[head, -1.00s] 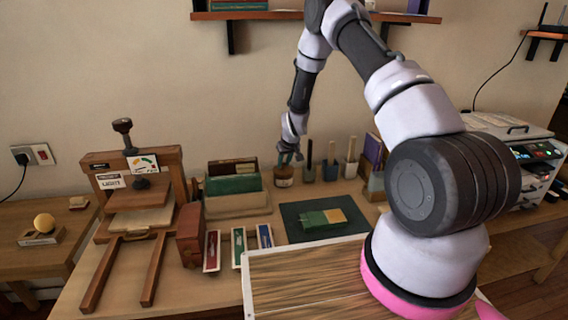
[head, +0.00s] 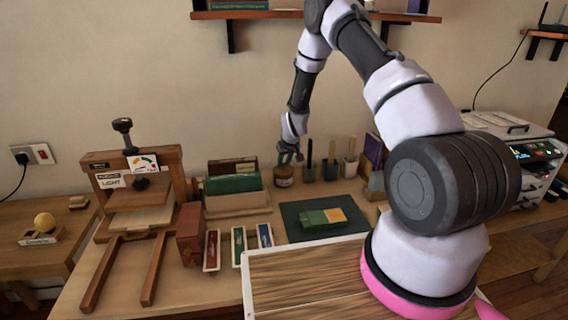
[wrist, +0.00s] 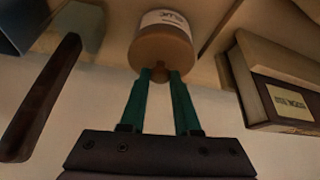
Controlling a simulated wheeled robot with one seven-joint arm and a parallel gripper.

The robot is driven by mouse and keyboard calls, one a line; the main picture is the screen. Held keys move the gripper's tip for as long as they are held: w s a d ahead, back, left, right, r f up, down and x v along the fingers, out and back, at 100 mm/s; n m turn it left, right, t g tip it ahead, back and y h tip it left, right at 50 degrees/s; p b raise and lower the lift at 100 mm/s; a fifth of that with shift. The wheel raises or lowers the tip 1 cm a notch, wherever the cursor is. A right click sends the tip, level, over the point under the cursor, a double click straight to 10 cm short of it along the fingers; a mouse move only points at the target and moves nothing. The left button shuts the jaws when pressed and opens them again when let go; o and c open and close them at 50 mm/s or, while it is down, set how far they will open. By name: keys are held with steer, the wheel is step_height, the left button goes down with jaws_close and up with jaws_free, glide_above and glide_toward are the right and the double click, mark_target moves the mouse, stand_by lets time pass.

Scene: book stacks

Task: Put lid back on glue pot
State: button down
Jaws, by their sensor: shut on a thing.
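The glue pot (head: 284,181) is a small brown jar with a pale label, standing at the back of the bench. In the wrist view the glue pot's label (wrist: 163,18) shows upside down. The brown round lid (wrist: 162,48) is at the pot's mouth, lined up with it and with no clear gap. My gripper (head: 288,158) is above the pot. In the wrist view the teal fingers of my gripper (wrist: 160,76) are shut on the lid's small knob (wrist: 160,70). I cannot tell whether the lid is fully seated.
Dark holders with upright tools (head: 330,168) stand just right of the pot. A rack with green books (head: 235,187) stands to its left. A dark green mat (head: 300,232) with a green book lies in front. A wooden press (head: 140,200) stands at the left.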

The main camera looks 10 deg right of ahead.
stand_by(0.3)
steer(key=shift+c, duration=0.4)
jaws_free()
steer(key=shift+r, duration=3.45)
jaws_close()
steer(key=shift+f, duration=0.1)
